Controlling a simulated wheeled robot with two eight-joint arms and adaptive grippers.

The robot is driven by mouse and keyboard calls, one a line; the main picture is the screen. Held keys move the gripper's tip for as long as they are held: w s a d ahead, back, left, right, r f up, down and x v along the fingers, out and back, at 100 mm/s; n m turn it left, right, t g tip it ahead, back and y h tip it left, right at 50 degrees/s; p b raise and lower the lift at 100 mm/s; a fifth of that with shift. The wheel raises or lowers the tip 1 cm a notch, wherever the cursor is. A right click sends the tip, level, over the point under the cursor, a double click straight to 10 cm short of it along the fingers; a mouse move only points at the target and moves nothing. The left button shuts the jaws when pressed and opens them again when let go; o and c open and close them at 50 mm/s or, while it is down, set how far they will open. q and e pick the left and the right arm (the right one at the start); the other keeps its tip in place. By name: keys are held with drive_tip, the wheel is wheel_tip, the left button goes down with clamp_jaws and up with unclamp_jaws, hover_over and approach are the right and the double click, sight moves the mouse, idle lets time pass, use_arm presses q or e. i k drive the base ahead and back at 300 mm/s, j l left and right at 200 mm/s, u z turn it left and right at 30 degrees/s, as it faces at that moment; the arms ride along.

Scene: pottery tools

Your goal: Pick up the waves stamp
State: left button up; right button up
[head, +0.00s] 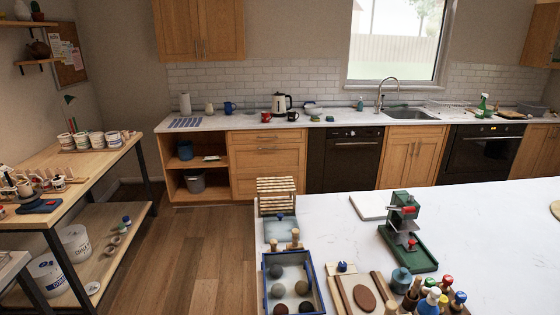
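A cluster of stamp-like tools with wooden handles and coloured knobs (434,300) stands at the near edge of the white worktop (480,240), at the bottom of the head view. Neither of my grippers is in view.
Beside the cluster are a blue-grey pot (401,279), a board with a brown clay oval (364,298) and a green press (409,240). A blue tray (266,291) holds several balls. A slatted wooden rack (276,193) stands behind. The worktop's right side is mostly clear.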

sight(429, 282)
drive_tip(key=z, duration=1.3)
